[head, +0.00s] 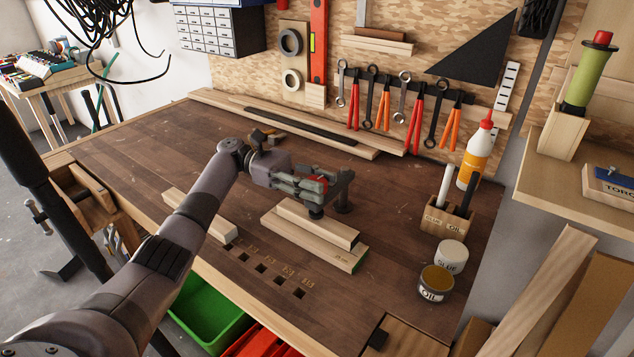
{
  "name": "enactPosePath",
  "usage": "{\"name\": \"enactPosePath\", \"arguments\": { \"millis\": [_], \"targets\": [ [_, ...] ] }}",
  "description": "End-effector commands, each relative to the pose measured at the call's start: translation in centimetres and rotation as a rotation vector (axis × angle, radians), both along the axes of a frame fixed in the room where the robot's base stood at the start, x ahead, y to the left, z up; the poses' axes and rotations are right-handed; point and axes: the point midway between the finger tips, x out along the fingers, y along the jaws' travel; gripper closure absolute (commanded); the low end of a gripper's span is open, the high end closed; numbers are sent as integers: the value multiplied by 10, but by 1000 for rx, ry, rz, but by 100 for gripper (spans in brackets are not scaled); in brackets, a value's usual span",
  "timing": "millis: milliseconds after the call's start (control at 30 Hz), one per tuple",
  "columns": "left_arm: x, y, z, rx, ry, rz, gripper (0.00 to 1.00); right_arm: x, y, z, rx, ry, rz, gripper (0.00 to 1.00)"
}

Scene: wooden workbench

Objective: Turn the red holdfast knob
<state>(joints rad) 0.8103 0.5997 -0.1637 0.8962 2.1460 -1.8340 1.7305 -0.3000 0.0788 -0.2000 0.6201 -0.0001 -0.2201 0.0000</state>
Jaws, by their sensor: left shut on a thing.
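The holdfast (342,192) is a dark metal clamp standing on the wooden workbench, over two stacked light wood boards (313,240). Its red knob (318,181) shows only in part at the fingers of my left gripper (322,184). My left gripper comes in from the left and is shut on the red knob. The fingers hide much of the knob. A dark foot of the holdfast is at the top board. My right gripper is not in view.
A loose wood block (200,215) lies left of the boards. A glue bottle (478,153), a pen holder (447,221) and two tins, glue (451,256) and oil (436,284), stand at the right. Long planks (290,122) lie along the back. The bench's left part is largely clear.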

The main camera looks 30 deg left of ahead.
Motion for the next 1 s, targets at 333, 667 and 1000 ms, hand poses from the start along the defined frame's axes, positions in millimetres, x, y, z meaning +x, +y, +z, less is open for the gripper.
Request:
{"name": "enactPosePath", "arguments": {
  "millis": [333, 667, 1000],
  "targets": [
    [0, -1, -1, 1, 0, -1, 45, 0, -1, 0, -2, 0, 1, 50],
    [0, 0, 0, 1, 0, 0, 41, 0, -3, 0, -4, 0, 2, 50],
    [2, 34, 0, -1, 1, 3, 41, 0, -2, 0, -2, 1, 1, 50]
  ]
}}
